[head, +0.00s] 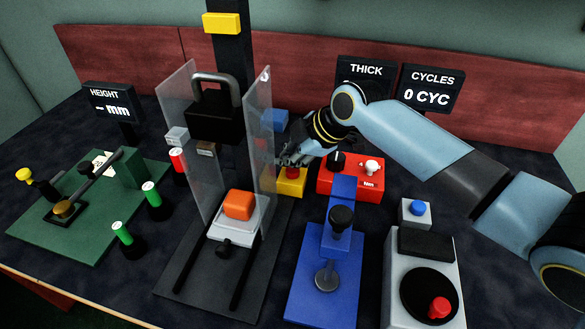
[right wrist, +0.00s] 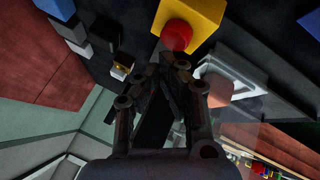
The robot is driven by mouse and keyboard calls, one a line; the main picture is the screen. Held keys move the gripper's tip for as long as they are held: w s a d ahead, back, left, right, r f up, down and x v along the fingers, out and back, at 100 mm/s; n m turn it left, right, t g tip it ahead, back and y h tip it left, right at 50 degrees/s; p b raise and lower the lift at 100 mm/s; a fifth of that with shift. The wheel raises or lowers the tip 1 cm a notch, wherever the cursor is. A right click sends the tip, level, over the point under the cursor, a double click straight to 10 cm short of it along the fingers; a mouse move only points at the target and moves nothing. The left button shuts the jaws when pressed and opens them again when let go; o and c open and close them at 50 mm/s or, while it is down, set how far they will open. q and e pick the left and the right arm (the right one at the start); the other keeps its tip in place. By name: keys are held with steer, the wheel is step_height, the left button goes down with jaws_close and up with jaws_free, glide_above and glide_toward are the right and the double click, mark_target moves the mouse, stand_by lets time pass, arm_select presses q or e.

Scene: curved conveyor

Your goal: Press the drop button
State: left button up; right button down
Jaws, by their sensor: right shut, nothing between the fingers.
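The red button (head: 292,173) sits on a yellow box (head: 291,187) just right of the clear drop-tower panel. My right gripper (head: 287,160) is shut and empty, with its fingertips close above the button. In the right wrist view the red button (right wrist: 177,36) on the yellow box (right wrist: 203,14) lies just beyond the fingertips (right wrist: 166,66). I cannot tell whether they touch. The black weight (head: 214,121) with a handle hangs between the clear panels, above an orange block (head: 239,204) on a white plate (head: 225,230). My left gripper is not in view.
A red box (head: 350,187) with a knob and a white switch stands right of the yellow box. A blue device (head: 326,270) and a grey device (head: 394,287) stand in front. The clear panel (head: 262,130) is close left of my right gripper. A green press base (head: 60,238) is at left.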

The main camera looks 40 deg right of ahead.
mark_target(289, 171)
steer(key=shift+f, duration=0.1)
stand_by(0.3)
steer(key=shift+f, duration=0.35)
steer(key=shift+f+b, duration=0.55)
steer(key=shift+f, duration=0.05)
stand_by(0.6)
steer(key=shift+r, duration=0.15)
stand_by(0.3)
steer(key=shift+r+p, duration=0.85)
steer(key=shift+p, duration=0.15)
step_height(289, 171, up, 5)
steer(key=p, duration=0.5)
steer(key=shift+r, duration=0.1)
